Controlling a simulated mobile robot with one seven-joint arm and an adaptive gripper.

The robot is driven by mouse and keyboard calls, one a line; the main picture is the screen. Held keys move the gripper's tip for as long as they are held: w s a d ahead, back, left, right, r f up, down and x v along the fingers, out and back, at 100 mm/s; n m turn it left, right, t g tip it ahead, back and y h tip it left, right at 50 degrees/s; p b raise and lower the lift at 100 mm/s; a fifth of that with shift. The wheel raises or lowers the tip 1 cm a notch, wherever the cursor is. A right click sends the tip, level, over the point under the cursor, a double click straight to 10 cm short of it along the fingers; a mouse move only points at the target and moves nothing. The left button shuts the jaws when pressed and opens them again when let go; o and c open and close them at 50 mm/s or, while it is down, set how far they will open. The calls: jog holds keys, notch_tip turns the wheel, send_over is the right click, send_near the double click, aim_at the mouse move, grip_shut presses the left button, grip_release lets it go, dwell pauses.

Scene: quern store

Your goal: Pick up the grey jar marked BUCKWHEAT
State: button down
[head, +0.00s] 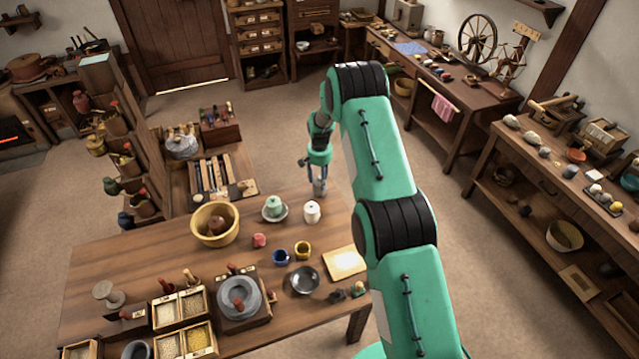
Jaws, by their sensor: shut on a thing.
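My gripper (319,172) is at the far right corner of the wooden table, pointing down. It is shut on a small grey thing (320,188), which looks like the grey jar; it is too small for any BUCKWHEAT mark to be read. The grey thing shows just below the fingers, and I cannot tell whether it is clear of the table top. A white lidded jar (312,212) stands just in front of it on the table (160,255). A green lidded jar (274,205) stands on a saucer to the left.
A stepped rack (130,165) stands left. Open floor (275,140) lies beyond the gripper.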

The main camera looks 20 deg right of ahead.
jog(key=shift+r, duration=4.95)
